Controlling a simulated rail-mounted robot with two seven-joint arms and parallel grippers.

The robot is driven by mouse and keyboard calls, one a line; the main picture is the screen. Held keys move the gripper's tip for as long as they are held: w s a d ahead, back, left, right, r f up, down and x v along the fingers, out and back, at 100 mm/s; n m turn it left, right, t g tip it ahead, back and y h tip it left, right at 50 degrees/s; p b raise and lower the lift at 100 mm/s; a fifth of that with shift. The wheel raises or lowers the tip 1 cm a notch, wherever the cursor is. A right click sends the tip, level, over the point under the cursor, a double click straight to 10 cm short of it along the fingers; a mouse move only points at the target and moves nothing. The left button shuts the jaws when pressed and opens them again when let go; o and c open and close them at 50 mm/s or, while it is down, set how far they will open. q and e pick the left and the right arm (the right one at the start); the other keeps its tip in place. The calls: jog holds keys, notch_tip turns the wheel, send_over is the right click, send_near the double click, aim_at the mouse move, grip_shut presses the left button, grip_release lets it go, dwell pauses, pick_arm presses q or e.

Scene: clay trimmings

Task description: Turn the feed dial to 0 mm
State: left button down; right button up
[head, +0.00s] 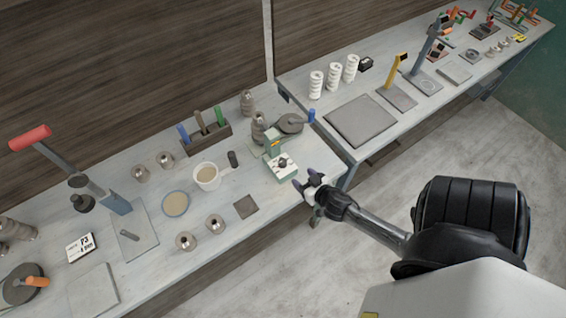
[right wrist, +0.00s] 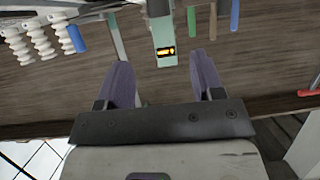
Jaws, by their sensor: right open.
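The feed dial (head: 282,162) is a dark knob on a pale face, on the front of a small light-green device (head: 285,174) near the right end of the near bench. Its pointer setting is too small to read. My right gripper (head: 304,180) is open and empty, just to the right of and in front of the dial, apart from it. In the right wrist view the gripper (right wrist: 159,65) has its two purple-grey fingers spread. Between and beyond them is the green device (right wrist: 163,30) with a lit amber display (right wrist: 166,51); the dial cannot be made out there. My left gripper is not in view.
A flat dark square (head: 245,207) lies in front. The floor at right is clear.

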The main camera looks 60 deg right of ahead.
aim_at(284, 163)
jog(key=x, duration=1.2)
jog(key=shift+w+d+f, duration=0.15)
jog(key=shift+w+f, duration=0.05)
jog(key=shift+w, duration=0.15)
jog(key=c, duration=0.9)
